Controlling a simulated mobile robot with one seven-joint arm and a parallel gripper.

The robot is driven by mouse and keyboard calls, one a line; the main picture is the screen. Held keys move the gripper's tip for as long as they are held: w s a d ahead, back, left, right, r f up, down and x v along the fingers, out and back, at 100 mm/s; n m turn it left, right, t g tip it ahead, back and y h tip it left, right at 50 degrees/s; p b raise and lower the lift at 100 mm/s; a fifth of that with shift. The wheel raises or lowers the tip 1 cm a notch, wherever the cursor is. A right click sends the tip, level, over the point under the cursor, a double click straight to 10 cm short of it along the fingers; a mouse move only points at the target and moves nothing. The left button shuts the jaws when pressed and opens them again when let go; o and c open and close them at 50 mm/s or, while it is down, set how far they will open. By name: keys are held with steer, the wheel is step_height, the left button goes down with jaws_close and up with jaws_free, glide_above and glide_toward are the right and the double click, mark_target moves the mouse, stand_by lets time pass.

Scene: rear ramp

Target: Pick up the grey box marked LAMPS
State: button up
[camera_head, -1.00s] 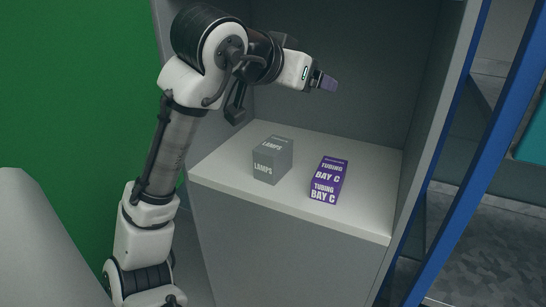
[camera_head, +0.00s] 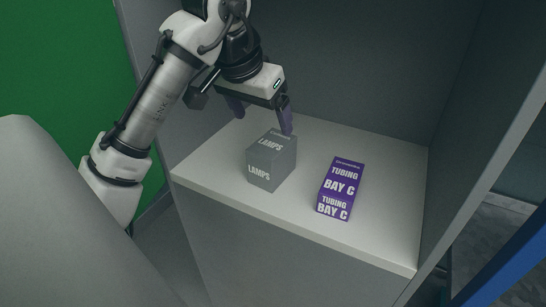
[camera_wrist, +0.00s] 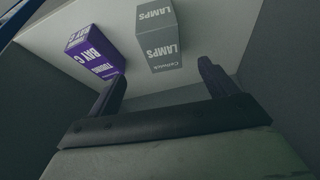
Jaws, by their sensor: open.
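The grey box marked LAMPS (camera_head: 268,164) stands upright on the pale shelf, left of centre in the head view. It also shows in the wrist view (camera_wrist: 158,36), upside down and beyond the fingers. My gripper (camera_head: 262,120) is open and empty, pointing down just above and behind the box in the head view. Its two purple-grey fingers are apart. In the wrist view the fingers (camera_wrist: 161,88) spread to either side below the grey box, with no contact visible.
A purple box marked TUBING BAY C (camera_head: 341,190) stands on the shelf (camera_head: 390,235) to the right of the grey box, with a gap between them. Grey cabinet walls (camera_head: 370,60) enclose the shelf at the back and sides. The shelf is bare to the right of the purple box.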

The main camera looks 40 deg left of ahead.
mark_target(271, 143)
steer(key=x, duration=0.5)
steer(key=shift+w+x, duration=0.1)
steer(key=shift+x, duration=1.25)
steer(key=shift+w+x, duration=0.15)
steer(key=shift+x, duration=1.25)
steer(key=shift+a+f, duration=0.1)
steer(key=shift+a, duration=0.05)
steer(key=c, duration=1.2)
steer(key=shift+c, duration=0.4)
